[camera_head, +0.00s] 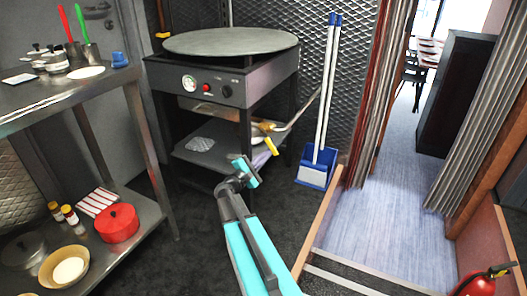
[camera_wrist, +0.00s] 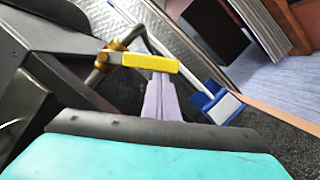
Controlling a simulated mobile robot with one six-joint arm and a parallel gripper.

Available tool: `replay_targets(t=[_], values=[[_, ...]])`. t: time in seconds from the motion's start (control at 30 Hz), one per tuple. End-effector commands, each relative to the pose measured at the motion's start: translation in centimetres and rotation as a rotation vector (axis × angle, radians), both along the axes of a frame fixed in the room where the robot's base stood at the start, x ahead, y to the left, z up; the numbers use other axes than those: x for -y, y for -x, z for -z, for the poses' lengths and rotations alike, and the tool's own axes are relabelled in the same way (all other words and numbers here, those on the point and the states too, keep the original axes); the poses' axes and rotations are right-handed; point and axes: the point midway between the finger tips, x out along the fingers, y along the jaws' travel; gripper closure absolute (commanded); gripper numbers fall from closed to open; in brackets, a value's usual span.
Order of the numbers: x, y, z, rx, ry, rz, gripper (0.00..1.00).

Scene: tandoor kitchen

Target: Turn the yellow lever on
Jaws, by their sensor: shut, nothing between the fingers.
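The yellow lever (camera_wrist: 150,63) is a flat bar on a brass valve (camera_wrist: 108,56) beside the dark stand. In the wrist view it points right from the valve. In the head view it is small, at the stand's right front. My gripper (camera_wrist: 161,80) has its pale lavender fingers together with nothing between them. In the wrist view the fingertips overlap the lower edge of the lever's free half. I cannot tell whether they touch it.
The stand (camera_head: 225,91) carries a round griddle (camera_head: 231,41) and has a lower shelf. A blue dustpan (camera_head: 312,176) with long white handles stands to its right. A metal shelf unit (camera_head: 80,88) is at left. A red fire extinguisher (camera_head: 482,284) is at lower right.

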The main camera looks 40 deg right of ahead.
Motion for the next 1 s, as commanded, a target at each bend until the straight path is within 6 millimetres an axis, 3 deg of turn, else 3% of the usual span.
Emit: replay_targets(t=[0.6, 1.0], values=[[0.9, 4.0, -3.2, -0.544, 0.224, -0.010, 1.00], [1.5, 5.3, -5.6, -0.821, 0.339, -0.010, 1.00]])
